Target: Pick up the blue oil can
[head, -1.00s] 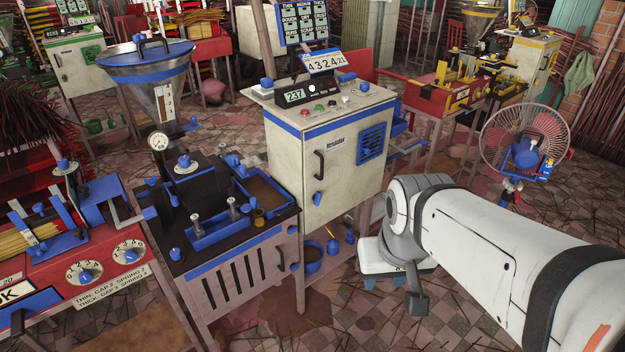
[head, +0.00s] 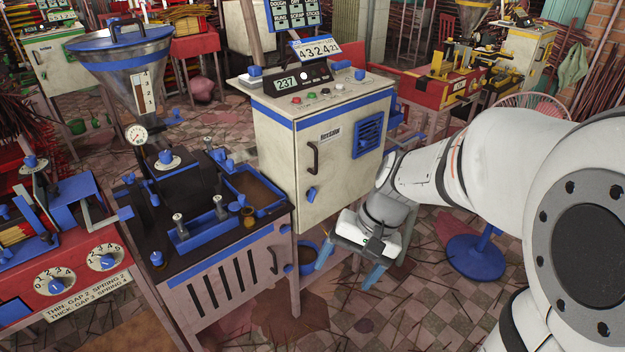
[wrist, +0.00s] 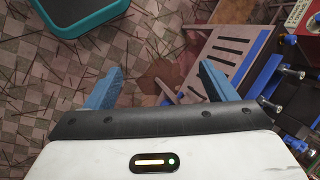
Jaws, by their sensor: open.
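My gripper (head: 351,264) is in the head view, right of the dark machine table, with its blue fingers pointing down. It is open and nothing shows between the fingers. In the wrist view the two blue fingers (wrist: 158,86) are wide apart over the floor. A small blue shape with an orange-yellow tip, apparently the oil can (head: 325,250), shows at the gripper's left finger in the head view, next to a blue tub. It is mostly hidden and hard to separate from the finger. I cannot make out the can in the wrist view.
A blue tub (head: 306,258) sits low beside the machine table (head: 230,275). The pale control cabinet (head: 325,150) stands behind my gripper. A blue round stand base (head: 474,258) is to the right. A teal-rimmed dark object (wrist: 85,15) shows in the wrist view. Tiled floor in front is open.

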